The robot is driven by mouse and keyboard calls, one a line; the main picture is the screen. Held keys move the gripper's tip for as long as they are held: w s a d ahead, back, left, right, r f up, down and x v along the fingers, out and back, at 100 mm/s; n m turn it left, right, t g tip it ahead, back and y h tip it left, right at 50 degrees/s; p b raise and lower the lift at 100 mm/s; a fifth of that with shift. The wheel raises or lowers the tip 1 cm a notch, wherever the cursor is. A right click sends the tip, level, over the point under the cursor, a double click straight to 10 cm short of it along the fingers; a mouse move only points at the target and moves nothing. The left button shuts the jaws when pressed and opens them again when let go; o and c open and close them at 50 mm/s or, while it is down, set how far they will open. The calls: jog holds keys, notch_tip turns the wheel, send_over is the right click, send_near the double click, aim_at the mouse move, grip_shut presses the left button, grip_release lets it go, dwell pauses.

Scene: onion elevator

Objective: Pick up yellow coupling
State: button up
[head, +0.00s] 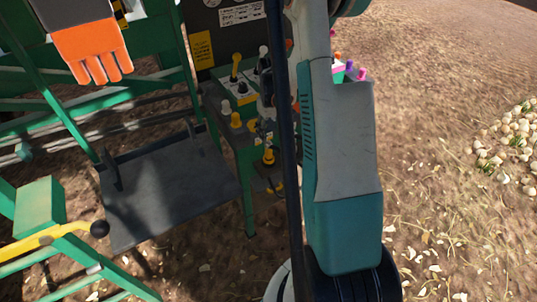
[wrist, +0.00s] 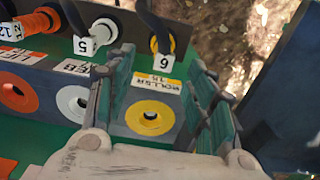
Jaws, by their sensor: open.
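A yellow coupling (wrist: 154,43) with a black hose and a white tag marked 6 shows at the top of the wrist view, partly hidden by the tag. Closer to me is a flat yellow ring (wrist: 150,117) with a dark hole, beside a yellow "ROLLER 15" label. My gripper (wrist: 161,62) is open and empty, its fingers at either side of the label and ring, with the coupling beyond the tips. In the head view, a yellow part (head: 268,156) sits just below my gripper (head: 265,132), which my arm partly hides.
Orange and white couplings (wrist: 83,46) with tags 12 and 5 stand left, beside red and white rings (wrist: 74,103). In the head view, another yellow part (head: 236,120) sits on the green frame. A grey plate (head: 170,190) lies left; an orange glove (head: 92,50) hangs above.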

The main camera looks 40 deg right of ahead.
aim_at(269, 143)
notch_tip(269, 143, down, 3)
jog(key=shift+b, duration=0.3)
jog(key=shift+w+a+f+b, duration=0.2)
jog(key=shift+f+b, duration=0.45)
jog(key=shift+f, duration=0.7)
jog(key=shift+w+a+f+b, duration=0.15)
jog(key=shift+f+b, duration=0.45)
jog(key=shift+f, duration=0.7)
jog(key=shift+r, duration=0.1)
grip_shut()
